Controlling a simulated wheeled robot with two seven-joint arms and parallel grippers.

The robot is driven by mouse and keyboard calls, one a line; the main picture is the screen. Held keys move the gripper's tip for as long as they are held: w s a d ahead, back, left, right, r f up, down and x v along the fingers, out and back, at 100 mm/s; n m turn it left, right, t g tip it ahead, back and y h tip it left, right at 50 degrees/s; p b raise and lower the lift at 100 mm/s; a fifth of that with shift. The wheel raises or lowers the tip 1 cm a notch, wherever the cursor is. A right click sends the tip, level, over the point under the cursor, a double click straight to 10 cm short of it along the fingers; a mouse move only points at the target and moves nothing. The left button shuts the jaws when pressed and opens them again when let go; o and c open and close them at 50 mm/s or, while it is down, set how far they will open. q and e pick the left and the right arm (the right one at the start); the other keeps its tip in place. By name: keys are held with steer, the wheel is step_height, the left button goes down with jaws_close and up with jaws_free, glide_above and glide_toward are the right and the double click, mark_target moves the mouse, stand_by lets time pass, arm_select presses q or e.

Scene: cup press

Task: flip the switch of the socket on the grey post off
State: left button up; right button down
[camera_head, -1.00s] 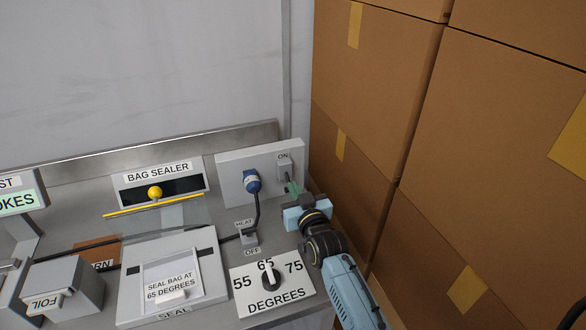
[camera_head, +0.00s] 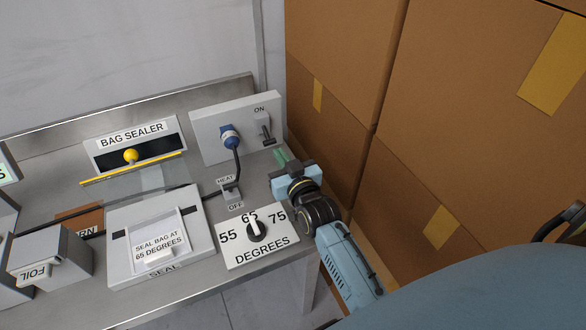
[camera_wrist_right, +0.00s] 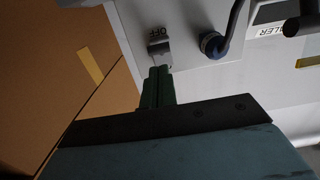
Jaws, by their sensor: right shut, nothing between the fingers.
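The socket switch (camera_head: 267,134) is on the right side of the light grey post (camera_head: 205,125), below an ON label. Its dark lever points down, away from the ON label. In the right wrist view the switch (camera_wrist_right: 160,50) shows beside an OFF label, just beyond my fingertips. My right gripper (camera_head: 283,157) is below and slightly right of the switch, with its green fingers shut and empty. They show in the wrist view too (camera_wrist_right: 157,75); a small gap seems to part them from the lever. My left gripper is not in view.
A blue plug (camera_head: 229,138) with a black cable sits left of the switch. A HEAT switch (camera_head: 230,192) and a degrees dial (camera_head: 255,230) are on the bench nearby. Stacked cardboard boxes (camera_head: 335,55) stand close on the right. The bag sealer (camera_head: 135,145) is at left.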

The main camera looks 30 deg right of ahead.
steer(key=s, duration=0.8)
steer(key=shift+s+a+r, duration=0.2)
steer(key=shift+a+r, duration=0.15)
steer(key=shift+r, duration=0.05)
steer(key=s+f+g, duration=0.1)
steer(key=s+g, duration=0.1)
steer(key=s+a+f+n+g+y, duration=0.1)
steer(key=s+f+g, duration=0.2)
steer(key=s+g, duration=0.1)
steer(key=shift+s+a+f+n+y, duration=0.15)
steer(key=shift+s+a+n+y, duration=0.05)
steer(key=shift+s+n+y, duration=0.15)
steer(key=s+f+n+g, duration=0.1)
steer(key=s+f+g, duration=0.1)
steer(key=s+g, duration=0.95)
steer(key=s+f+t, duration=0.1)
steer(key=s+f, duration=0.2)
steer(key=f, duration=1)
steer(key=s+f+t, duration=0.1)
steer(key=s+f, duration=0.2)
steer(key=f, duration=1)
steer(key=s+d+f, duration=0.2)
steer(key=s+f, duration=1.1)
steer(key=s, duration=0.2)
steer(key=shift+s+d+f+g, duration=0.35)
steer(key=shift+s+f+g, duration=0.05)
steer(key=shift+g, duration=0.05)
